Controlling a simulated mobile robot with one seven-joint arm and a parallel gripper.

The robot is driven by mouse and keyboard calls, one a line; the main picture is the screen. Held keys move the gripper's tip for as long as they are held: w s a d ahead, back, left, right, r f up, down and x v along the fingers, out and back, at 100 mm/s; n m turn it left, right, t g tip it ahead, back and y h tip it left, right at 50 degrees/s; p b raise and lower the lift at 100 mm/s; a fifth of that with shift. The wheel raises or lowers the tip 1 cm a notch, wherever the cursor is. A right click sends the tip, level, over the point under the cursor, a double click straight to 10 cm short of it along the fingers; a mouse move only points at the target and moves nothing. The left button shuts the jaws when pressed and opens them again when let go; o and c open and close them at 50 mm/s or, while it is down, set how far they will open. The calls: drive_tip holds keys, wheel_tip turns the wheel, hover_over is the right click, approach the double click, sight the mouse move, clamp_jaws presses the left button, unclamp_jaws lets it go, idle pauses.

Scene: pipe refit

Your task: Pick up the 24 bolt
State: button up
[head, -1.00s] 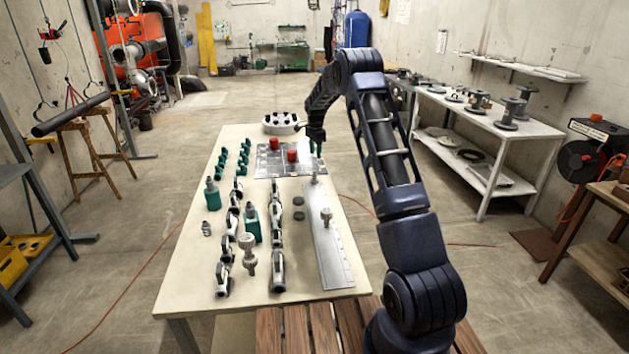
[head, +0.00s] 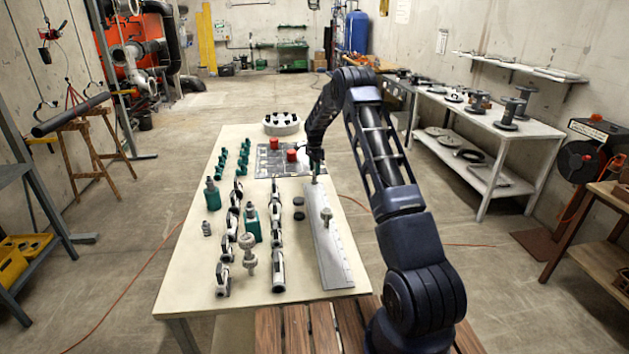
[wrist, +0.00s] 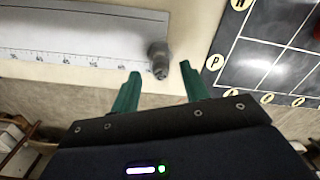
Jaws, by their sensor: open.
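A small grey bolt (wrist: 158,52) stands at the end of the steel ruler plate in the wrist view. I cannot read a size mark on it. My gripper (wrist: 160,68) is open, with its two green fingers to either side of and just short of the bolt. A gap shows on both sides, and nothing is held. In the head view my gripper (head: 317,166) is low over the far end of the ruler plate (head: 328,255), and it largely hides the bolt there. Another bolt-like grey piece (head: 326,214) stands on the ruler plate, closer to my base.
A dark gridded board (wrist: 270,50) with lettered round tags lies right of the fingers in the wrist view. Red pieces (head: 292,155) stand on it. Valves, fittings and green bottles (head: 251,224) fill the table's left and middle. Two dark discs (head: 298,208) lie beside the ruler plate.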

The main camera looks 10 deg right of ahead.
sight(314, 177)
wheel_tip(314, 177, down, 3)
drive_tip(key=shift+w+r, duration=0.1)
drive_tip(key=shift+r, duration=0.1)
clamp_jaws()
drive_tip(key=shift+r, duration=0.15)
